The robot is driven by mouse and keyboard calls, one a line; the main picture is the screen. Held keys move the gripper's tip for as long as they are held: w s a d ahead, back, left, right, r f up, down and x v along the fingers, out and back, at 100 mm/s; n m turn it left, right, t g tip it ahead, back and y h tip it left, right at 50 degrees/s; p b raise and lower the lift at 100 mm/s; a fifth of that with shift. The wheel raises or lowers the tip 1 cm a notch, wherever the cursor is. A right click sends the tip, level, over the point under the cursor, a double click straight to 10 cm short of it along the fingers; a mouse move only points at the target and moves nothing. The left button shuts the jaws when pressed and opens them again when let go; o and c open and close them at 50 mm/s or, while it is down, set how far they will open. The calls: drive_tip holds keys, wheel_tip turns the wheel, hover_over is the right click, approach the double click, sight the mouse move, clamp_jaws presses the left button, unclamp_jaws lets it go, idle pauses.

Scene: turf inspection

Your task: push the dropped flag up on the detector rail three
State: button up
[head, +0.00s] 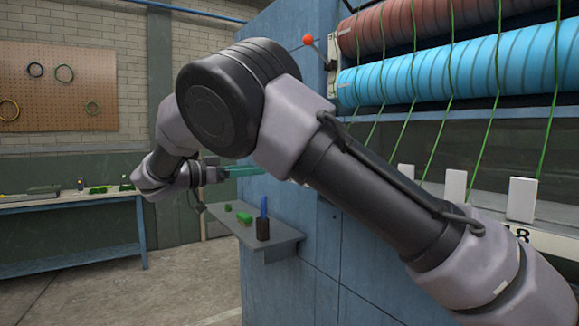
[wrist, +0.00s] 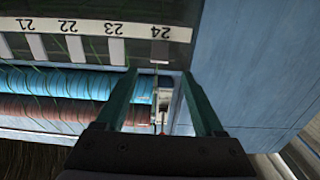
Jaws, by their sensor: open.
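In the head view, several white flags (head: 522,199) stand on the detector rail (head: 548,240) at right, with part of a number reading 8. The wrist view shows the rail's number strip (wrist: 95,28) upside down, marked 21 to 24. My gripper (head: 262,170) is open, near the blue panel in the head view. In the wrist view its teal fingers (wrist: 158,72) are apart with nothing gripped.
A red-knobbed lever (head: 308,40) is on the blue machine side (head: 300,100). Blue and red yarn rollers (head: 455,68) run above the rail, with green yarns crossing them. A small grey shelf (head: 270,240) holds green pieces and a dark holder. A blue workbench (head: 75,205) stands far left.

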drive_tip(key=x, duration=1)
drive_tip(key=shift+w+d, duration=0.1)
drive_tip(key=shift+d, duration=0.05)
clamp_jaws()
